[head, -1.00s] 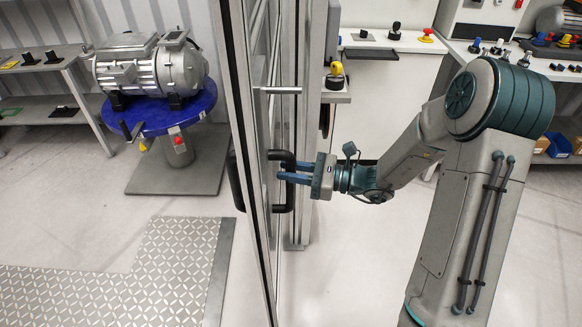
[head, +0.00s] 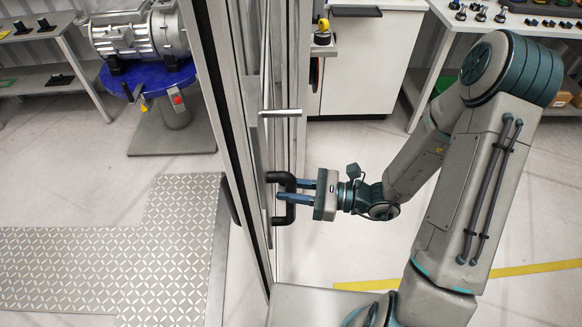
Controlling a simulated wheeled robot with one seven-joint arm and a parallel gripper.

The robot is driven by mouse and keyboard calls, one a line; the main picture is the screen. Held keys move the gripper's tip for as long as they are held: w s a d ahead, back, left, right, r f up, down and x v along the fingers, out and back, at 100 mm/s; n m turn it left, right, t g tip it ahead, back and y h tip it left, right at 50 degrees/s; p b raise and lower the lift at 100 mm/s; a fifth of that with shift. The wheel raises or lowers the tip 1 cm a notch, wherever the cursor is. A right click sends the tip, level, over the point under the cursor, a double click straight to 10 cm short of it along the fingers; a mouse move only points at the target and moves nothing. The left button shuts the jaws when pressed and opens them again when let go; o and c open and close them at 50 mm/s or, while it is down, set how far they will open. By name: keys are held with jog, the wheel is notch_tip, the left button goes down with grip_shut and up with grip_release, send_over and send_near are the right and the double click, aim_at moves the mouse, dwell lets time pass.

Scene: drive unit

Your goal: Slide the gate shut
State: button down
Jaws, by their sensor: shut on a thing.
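The gate (head: 212,95) is a tall metal-framed panel seen nearly edge-on, left of the picture's middle. A black bar handle (head: 289,221) stands out from its right side. My gripper (head: 280,191) reaches it from the right, with its blue fingers level and shut on the handle. The fingertips are partly hidden at the handle. Because of the steep view, I cannot tell how far the gate stands from its closing post.
A motor (head: 135,30) sits on a blue round stand (head: 150,78) behind the gate at left. A patterned metal floor plate (head: 100,260) lies left of the gate. A white cabinet (head: 365,65) and a workbench (head: 515,20) stand at the back right. Yellow floor tape (head: 520,270) runs at lower right.

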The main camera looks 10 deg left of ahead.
jog(key=shift+s+d, duration=0.1)
jog(key=shift+s, duration=0.5)
jog(key=c, duration=1.3)
grip_release()
jog(key=shift+o, duration=0.2)
jog(key=shift+d, duration=0.1)
jog(key=d+b, duration=0.2)
jog(key=d, duration=1.1)
jog(key=shift+s+d, duration=0.2)
jog(key=shift+d, duration=0.15)
